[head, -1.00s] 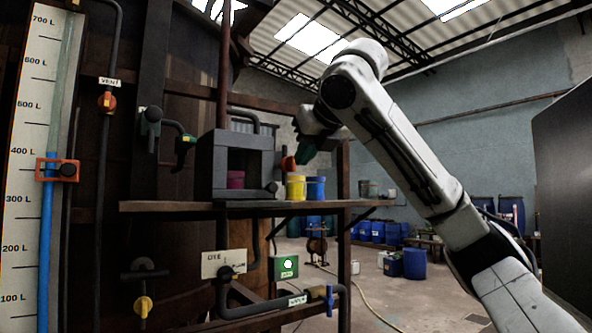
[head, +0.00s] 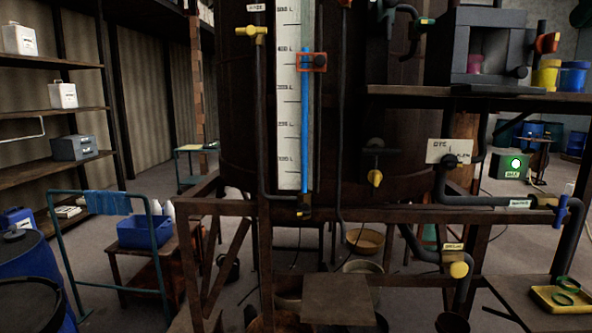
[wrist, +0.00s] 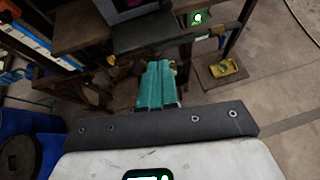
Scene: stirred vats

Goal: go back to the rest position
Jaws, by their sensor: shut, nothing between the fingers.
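My gripper (wrist: 156,88) shows in the wrist view, its two teal fingers pressed together with nothing between them. It hangs in the air over the floor, apart from the vat stand and shelf beyond it. My arm and gripper are out of the head view. In the head view the dark vat (head: 235,110) stands in the middle, with its level gauge (head: 288,110) marked in litres and a blue column beside the scale.
A shelf (head: 480,98) at right bears a grey box (head: 478,20), a yellow cup (head: 545,76) and a blue cup (head: 573,77). A yellow tray (head: 562,299) sits low at right. A trolley (head: 62,245) and blue drums (head: 30,270) stand at left.

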